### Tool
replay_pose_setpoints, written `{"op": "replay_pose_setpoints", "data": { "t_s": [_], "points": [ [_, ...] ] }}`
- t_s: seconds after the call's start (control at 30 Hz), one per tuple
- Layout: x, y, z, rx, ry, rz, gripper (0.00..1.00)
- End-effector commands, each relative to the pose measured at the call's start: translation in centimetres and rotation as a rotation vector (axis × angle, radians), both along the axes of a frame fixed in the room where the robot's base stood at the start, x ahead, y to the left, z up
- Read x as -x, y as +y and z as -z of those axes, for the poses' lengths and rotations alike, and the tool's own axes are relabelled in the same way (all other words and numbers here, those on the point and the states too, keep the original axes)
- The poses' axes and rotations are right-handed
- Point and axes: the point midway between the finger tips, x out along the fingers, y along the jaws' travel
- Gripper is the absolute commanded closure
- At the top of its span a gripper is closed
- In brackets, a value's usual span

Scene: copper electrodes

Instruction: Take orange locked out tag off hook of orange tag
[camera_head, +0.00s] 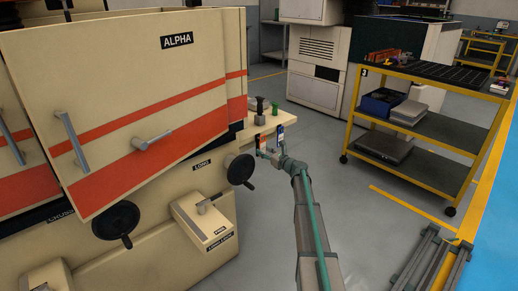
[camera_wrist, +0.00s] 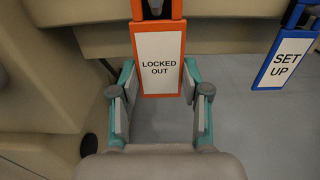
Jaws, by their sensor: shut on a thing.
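The orange-framed LOCKED OUT tag (camera_wrist: 159,62) hangs upright in the middle of the wrist view. A dark grey hook (camera_wrist: 155,8) shows at its top, partly cut off by the picture edge. My gripper (camera_wrist: 160,88) has its teal and grey fingers on both sides of the tag and is shut on its lower part. In the head view my gripper (camera_head: 268,154) reaches the tags at the edge of the cream machine shelf; the orange tag (camera_head: 258,141) shows there only as a small patch.
A blue SET UP tag (camera_wrist: 286,60) hangs just to the right of the orange one. The ALPHA machine door (camera_head: 125,95) stands left of my arm. A yellow-framed cart (camera_head: 420,75) stands at the right, with free floor between.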

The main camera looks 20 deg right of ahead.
Motion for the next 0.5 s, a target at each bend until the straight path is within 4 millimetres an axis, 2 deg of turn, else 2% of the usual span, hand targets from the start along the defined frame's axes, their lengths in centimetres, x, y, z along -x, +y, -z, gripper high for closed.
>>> {"op": "replay_pose_setpoints", "data": {
  "t_s": [0.5],
  "points": [
    [2.3,-0.8,-0.1,0.000,-0.001,0.000,0.73]
  ]
}}
